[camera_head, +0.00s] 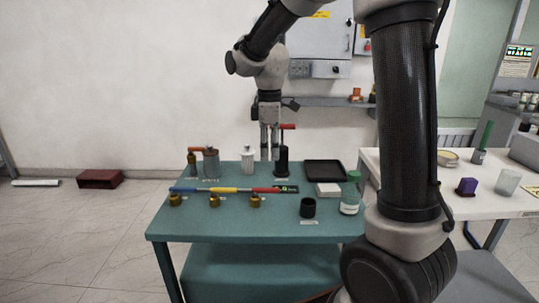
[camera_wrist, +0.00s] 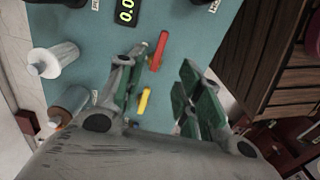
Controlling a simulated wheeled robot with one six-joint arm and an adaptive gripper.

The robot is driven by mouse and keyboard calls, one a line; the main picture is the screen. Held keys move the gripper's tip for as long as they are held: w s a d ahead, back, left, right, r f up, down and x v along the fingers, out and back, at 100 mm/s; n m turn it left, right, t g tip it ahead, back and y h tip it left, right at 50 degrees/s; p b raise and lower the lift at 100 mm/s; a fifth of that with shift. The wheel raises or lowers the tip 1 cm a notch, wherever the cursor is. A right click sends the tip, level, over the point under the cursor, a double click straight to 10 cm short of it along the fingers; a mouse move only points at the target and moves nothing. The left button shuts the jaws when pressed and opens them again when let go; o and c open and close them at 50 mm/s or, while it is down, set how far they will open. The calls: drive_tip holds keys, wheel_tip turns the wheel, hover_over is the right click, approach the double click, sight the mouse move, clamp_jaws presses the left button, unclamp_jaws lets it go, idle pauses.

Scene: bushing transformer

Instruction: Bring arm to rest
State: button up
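My gripper (camera_head: 269,155) points down above the back part of the teal table (camera_head: 210,232), between a white bottle (camera_head: 248,160) and a black stand with a red top (camera_head: 283,155). In the wrist view my gripper (camera_wrist: 160,75) has its two fingers apart, with nothing held between them. Through the gap show the teal tabletop and the red and yellow parts of a striped rod (camera_wrist: 160,50). In the head view the rod (camera_head: 225,190) lies across the table, apart from the fingers. My arm bends down from the upper right.
Several brass pieces (camera_head: 255,201), a black cup (camera_head: 308,207), a green-capped jar (camera_head: 350,198) and a black tray (camera_head: 325,170) are on the teal table. A white table (camera_head: 500,205) stands at right. A grey wall cabinet (camera_head: 320,40) is behind my arm. Floor at left is mostly clear.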

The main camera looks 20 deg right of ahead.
idle(0.3)
drive_tip(key=s+d+r+m+t, duration=0.1)
drive_tip(key=s+d+r+m, duration=0.1)
drive_tip(key=s, duration=0.6)
drive_tip(key=s+d+r+m+t, duration=0.2)
drive_tip(key=s+d+m, duration=0.2)
drive_tip(key=s+m, duration=0.3)
drive_tip(key=s+d+r+m+t, duration=0.1)
drive_tip(key=s+d+r+m, duration=0.1)
drive_tip(key=s, duration=0.7)
drive_tip(key=d+m, duration=0.1)
drive_tip(key=m, duration=0.1)
drive_tip(key=shift+d+m, duration=0.15)
drive_tip(key=shift+m, duration=0.25)
drive_tip(key=shift+r, duration=0.1)
